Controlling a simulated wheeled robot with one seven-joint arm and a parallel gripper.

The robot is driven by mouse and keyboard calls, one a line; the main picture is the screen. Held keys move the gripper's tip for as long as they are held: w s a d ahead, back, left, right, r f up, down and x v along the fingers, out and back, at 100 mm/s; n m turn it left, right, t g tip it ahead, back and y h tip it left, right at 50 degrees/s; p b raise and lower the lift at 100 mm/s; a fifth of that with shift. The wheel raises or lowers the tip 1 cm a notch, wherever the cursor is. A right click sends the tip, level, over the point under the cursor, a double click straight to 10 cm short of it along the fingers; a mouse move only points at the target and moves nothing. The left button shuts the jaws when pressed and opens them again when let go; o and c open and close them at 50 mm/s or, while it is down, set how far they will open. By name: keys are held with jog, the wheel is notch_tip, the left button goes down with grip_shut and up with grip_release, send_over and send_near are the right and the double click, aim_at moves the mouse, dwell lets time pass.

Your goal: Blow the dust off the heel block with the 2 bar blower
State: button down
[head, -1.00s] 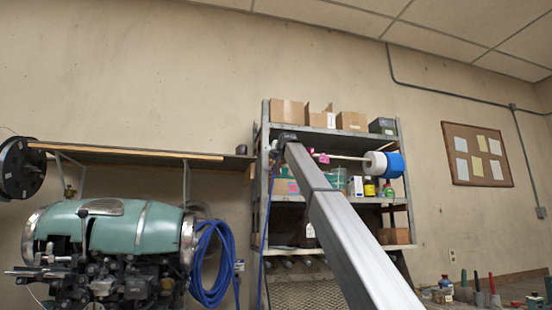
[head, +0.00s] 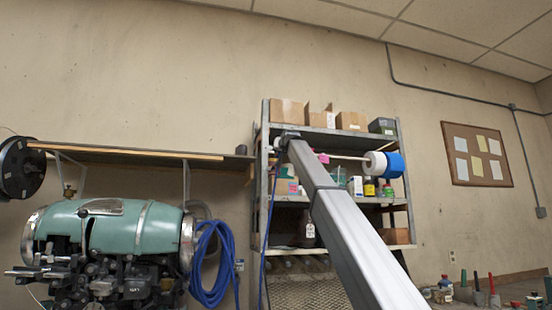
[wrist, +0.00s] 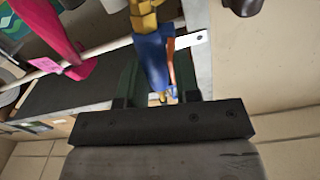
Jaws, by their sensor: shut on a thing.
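My gripper (wrist: 157,85) has its two dark fingers around a blue blower (wrist: 152,60) with a brass-coloured fitting (wrist: 144,15) at its top. The blower sits between the fingers, in front of a pale metal shelf post. A pink blower-like piece (wrist: 58,35) with a pink tag (wrist: 45,65) is beside it at the left, apart from my fingers. I cannot read any pressure marking. In the head view my gripper is hidden at the far end of my arm, by the shelf's upper left. I cannot make out the heel block in either view.
The metal shelf (head: 402,160) holds boxes, bottles and a rod with a white and blue roll (head: 384,164). A green machine (head: 105,228) with a coiled blue hose (head: 208,270) stands at left, under a wall shelf (head: 130,153). Several small items stand at lower right.

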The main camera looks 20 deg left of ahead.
jog(key=v, duration=0.6)
jog(key=shift+s+d, duration=0.2)
jog(key=shift+s, duration=0.15)
